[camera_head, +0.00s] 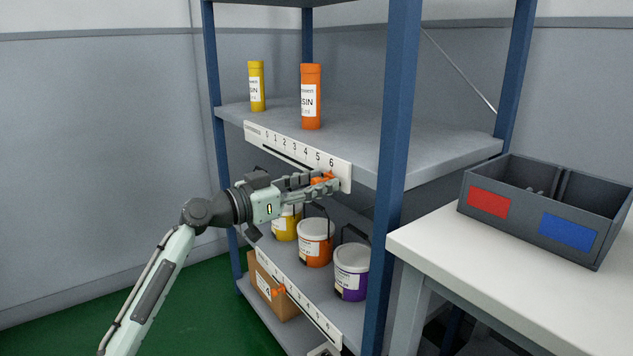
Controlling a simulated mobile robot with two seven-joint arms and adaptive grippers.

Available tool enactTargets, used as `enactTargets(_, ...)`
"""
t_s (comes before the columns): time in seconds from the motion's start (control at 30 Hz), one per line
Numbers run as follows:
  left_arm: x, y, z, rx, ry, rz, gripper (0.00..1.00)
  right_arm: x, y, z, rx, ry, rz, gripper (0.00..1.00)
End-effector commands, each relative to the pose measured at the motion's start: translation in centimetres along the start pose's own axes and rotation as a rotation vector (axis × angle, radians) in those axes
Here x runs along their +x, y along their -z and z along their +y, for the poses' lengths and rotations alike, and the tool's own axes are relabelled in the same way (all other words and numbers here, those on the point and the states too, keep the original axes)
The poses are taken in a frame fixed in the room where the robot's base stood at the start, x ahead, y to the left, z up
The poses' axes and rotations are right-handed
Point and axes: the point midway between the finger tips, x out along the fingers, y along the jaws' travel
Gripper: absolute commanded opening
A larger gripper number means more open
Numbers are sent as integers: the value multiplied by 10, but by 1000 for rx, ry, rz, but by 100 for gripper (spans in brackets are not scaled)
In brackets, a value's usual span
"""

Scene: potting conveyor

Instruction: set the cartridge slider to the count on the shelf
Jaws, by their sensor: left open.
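The upper shelf holds a yellow cartridge (257,86) and an orange cartridge (311,97), both upright and apart. A white scale strip (258,133) numbered 0 to 6 runs along this shelf's front edge; its left-end label is too small to read. An orange slider (321,180) sits toward the strip's right end, below about 5 to 6. My left gripper (325,185) is open, with its fingers at the slider, partly covering it. I cannot tell whether they touch it. My right gripper is not in view.
Below stand yellow (285,225), orange (316,246) and purple (351,272) buckets. A lower scale strip (310,316) has its own orange slider (278,291). A blue shelf post (398,120) stands right of my gripper. A grey bin (530,226) sits on the white table (480,262).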

Motion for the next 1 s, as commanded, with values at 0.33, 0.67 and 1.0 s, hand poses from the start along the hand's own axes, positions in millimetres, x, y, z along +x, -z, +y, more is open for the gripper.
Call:
enactTargets(0.33,0,0,0,0,0,0,17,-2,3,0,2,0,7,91)
enactTargets(0.67,0,0,0,0,0,-1,0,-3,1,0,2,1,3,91)
enactTargets(1.0,0,-1,-1,0,0,-1,0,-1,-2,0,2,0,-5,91)
